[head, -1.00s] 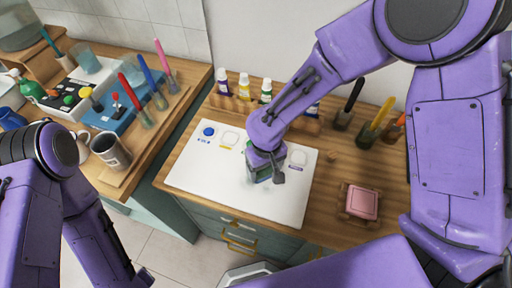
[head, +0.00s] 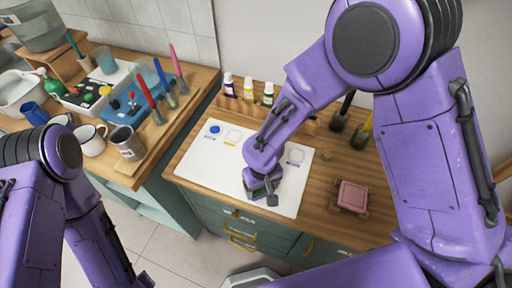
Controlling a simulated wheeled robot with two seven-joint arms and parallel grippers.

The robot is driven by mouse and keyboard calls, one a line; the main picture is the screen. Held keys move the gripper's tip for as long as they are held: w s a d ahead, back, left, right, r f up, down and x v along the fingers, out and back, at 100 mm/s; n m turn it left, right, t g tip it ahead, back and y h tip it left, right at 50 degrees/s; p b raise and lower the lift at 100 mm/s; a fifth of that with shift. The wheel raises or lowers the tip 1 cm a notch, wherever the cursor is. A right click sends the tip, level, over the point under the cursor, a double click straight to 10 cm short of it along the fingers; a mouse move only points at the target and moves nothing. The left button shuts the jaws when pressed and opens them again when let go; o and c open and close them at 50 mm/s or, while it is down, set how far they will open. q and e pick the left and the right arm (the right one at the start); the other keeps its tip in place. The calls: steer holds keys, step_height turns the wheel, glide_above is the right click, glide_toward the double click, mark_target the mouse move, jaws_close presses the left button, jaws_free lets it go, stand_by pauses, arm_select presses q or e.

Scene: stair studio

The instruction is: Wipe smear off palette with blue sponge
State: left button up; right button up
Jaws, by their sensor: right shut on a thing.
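The palette (head: 210,167) is a flat white board on the wooden counter, with a blue dab (head: 214,129) and pale dabs along its far edge. My right gripper (head: 262,192) points down over the palette's front middle. It is shut on a small bluish thing, likely the blue sponge, mostly hidden by the gripper. I cannot tell whether it presses on the board. No smear shows clearly; the gripper hides part of the surface. My left arm is at the lower left, its gripper out of view.
Small paint bottles (head: 248,90) and brush jars (head: 339,122) stand behind. A left bench holds mugs (head: 127,143), a blue tray (head: 130,108) and several brushes.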

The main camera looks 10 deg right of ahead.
step_height(320, 180, up, 3)
steer(key=shift+f+p, duration=0.2)
steer(key=shift+p, duration=0.15)
steer(key=shift+w+r+p, duration=0.2)
steer(key=shift+r+p, duration=0.3)
steer(key=shift+p, duration=0.15)
step_height(320, 180, up, 2)
steer(key=shift+r+p, duration=0.15)
steer(key=shift+p, duration=0.6)
steer(key=shift+r, duration=0.2)
arm_select(q)
steer(key=shift+a+r, duration=0.1)
steer(key=shift+r, duration=1.8)
arm_select(e)
steer(key=shift+r, duration=0.75)
arm_select(q)
steer(key=shift+b, duration=0.3)
